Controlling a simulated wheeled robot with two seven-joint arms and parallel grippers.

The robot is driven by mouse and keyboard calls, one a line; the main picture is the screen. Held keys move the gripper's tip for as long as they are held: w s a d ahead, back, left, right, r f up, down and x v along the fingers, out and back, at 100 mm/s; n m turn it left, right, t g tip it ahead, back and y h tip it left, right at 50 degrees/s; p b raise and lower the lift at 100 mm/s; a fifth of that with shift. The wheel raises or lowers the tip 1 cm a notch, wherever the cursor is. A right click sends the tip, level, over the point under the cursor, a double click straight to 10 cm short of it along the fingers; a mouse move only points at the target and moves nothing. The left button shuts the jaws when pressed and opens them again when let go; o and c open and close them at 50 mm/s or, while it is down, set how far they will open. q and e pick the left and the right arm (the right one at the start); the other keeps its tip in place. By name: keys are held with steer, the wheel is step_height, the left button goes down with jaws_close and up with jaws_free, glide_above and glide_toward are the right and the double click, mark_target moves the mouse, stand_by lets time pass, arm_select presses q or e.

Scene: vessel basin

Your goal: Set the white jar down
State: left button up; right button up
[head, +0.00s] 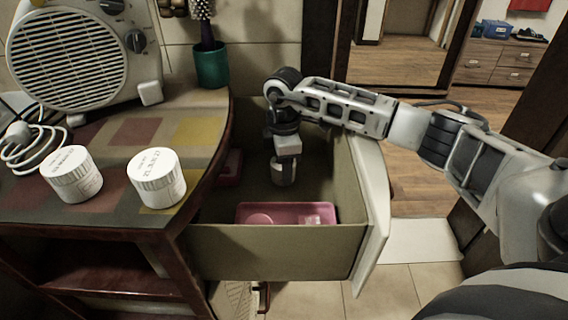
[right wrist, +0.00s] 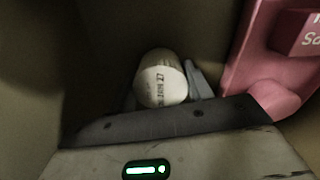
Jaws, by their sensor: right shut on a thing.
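A white jar (head: 283,174) is inside the open drawer (head: 275,252), below my right gripper (head: 285,158). My right gripper points down into the drawer and is shut on this jar. In the right wrist view the jar's pale printed lid (right wrist: 162,79) shows between the fingers. I cannot tell whether the jar's base touches the drawer floor. Two more white jars with printed lids, a left one (head: 72,176) and a right one (head: 157,180), stand upright on the table. My left gripper is not in view.
A pink tray (head: 285,210) lies at the drawer's near side, close to the jar; its pink edge (right wrist: 245,60) shows in the right wrist view. A smaller pink thing (head: 230,168) is at the drawer's left. A radio-like device (head: 70,55) and green cup (head: 212,65) stand on the table (head: 110,215).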

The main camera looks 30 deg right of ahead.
steer(key=o, duration=1)
steer(key=shift+f, duration=0.15)
step_height(320, 180, up, 12)
steer(key=shift+r, duration=0.25)
